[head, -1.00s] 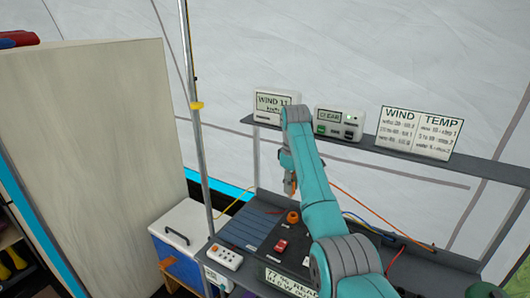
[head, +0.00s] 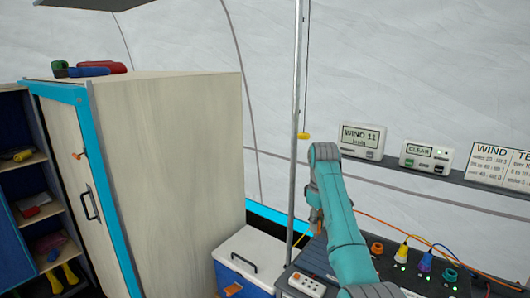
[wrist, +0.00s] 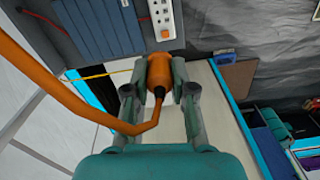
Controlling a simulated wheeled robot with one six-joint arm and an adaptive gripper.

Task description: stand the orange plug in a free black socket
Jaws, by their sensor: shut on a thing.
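My gripper (wrist: 160,84) is shut on the orange plug (wrist: 159,67), with one finger on each side of it. An orange cable runs from the plug past the fingers in the wrist view. In the head view my gripper (head: 315,218) hangs left of the socket panel (head: 388,270), and the plug is mostly hidden there. My arm covers part of the panel, and I cannot tell which black socket is free.
A white switch strip (head: 307,284) lies at the bench's left end. A blue cooler with a white lid (head: 250,256) stands left of the bench. A metal pole (head: 297,120) rises beside it. A tall wooden cabinet (head: 170,180) fills the left. Display boxes (head: 362,140) sit on the back shelf.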

